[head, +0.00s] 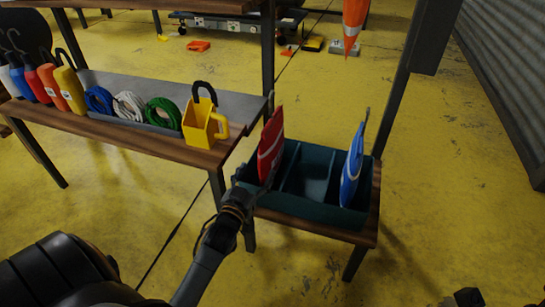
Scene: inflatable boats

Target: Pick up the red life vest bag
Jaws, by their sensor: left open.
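The red life vest bag (271,150) stands upright in the left compartment of a dark teal divided bin (312,212). A blue bag (352,170) stands in the bin's right compartment, and the middle one looks empty. My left gripper (256,178) is open at the bin's left end, close to the lower part of the red bag. One finger is near the bag's front; I cannot tell whether it touches. The bag's lower end is hidden in the bin. Dark parts at the bottom right edge may belong to my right gripper (468,297), too cropped to read.
A wooden shelf on the left holds several coloured bags, blue, white and green rope coils (131,106) and a yellow holder (203,124). Dark posts (400,85) rise beside the bin's low table (366,225). An orange cone-like item (353,24) hangs above. Yellow floor is clear at right.

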